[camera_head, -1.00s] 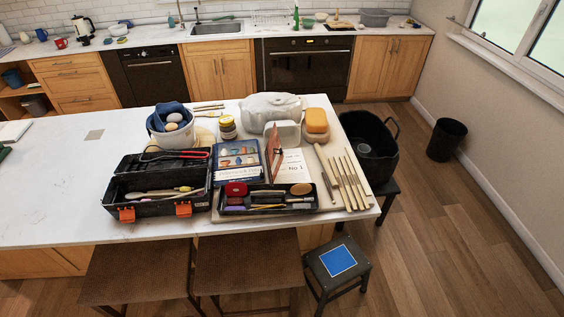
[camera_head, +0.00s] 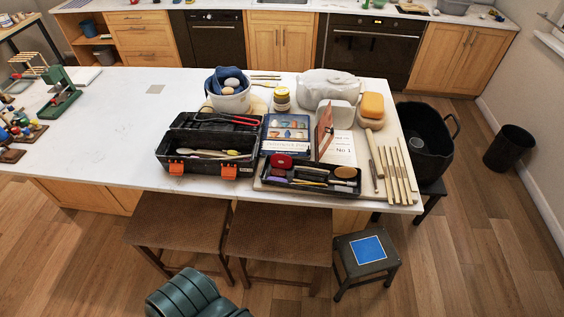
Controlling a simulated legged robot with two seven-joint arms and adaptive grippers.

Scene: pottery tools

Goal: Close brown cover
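A brown cover (camera_head: 324,131) stands up, open, at the left side of a white printed page (camera_head: 341,149) on the board at the right part of the counter. It is seen nearly edge-on, so its faces show only as a narrow slanted strip. A blue illustrated book (camera_head: 287,134) lies just left of it. A black tray of tools (camera_head: 311,176) sits directly in front of it. Neither of my grippers is in view.
An open black toolbox (camera_head: 209,145) stands left of the book. Wooden tools (camera_head: 399,172) lie at the right. Stools (camera_head: 182,221) stand at the front. The counter's left middle is clear.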

